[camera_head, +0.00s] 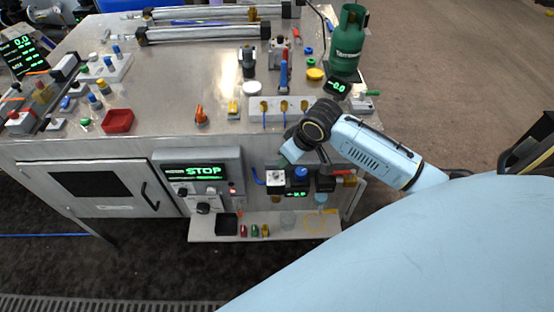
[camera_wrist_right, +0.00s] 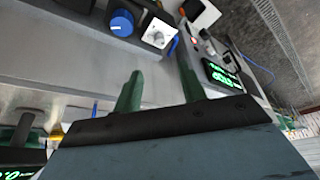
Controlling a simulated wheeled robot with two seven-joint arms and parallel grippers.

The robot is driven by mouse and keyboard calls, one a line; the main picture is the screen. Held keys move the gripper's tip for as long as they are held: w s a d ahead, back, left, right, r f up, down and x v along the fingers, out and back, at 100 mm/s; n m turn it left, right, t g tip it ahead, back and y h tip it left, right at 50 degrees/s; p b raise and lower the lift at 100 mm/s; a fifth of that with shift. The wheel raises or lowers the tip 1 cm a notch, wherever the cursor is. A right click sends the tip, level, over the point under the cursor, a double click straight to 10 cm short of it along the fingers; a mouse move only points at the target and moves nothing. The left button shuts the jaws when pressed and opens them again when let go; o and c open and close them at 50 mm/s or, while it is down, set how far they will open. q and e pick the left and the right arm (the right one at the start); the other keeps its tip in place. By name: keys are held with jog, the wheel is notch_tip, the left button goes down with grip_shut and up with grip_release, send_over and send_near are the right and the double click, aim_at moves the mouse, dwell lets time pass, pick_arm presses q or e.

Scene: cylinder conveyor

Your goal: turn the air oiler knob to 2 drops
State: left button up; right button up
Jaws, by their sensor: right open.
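On the front of the bench, a white square plate with a small round knob (camera_head: 276,182) sits beside a blue knob (camera_head: 299,174). In the right wrist view the white plate's knob (camera_wrist_right: 158,36) and the blue knob (camera_wrist_right: 122,22) show beyond my fingers. I cannot read any drop marks, nor tell for certain which one is the air oiler's. My right gripper (camera_head: 289,152) is above and close to them, partly hidden by its own wrist. In the wrist view its green fingers (camera_wrist_right: 160,72) are apart and empty, not touching either knob. My left gripper is not in view.
A control box reading STOP (camera_head: 202,171) stands left of the knobs. A shelf (camera_head: 268,232) with small parts juts out below. The metal tabletop (camera_head: 170,85) above carries valves and cylinders; a green gas bottle (camera_head: 347,42) stands at its right edge.

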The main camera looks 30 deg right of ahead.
aim_at(275, 173)
jog(key=b+x, duration=0.2)
jog(key=x, duration=1.1)
jog(key=shift+w, duration=0.1)
jog(key=shift+c, duration=0.4)
grip_shut()
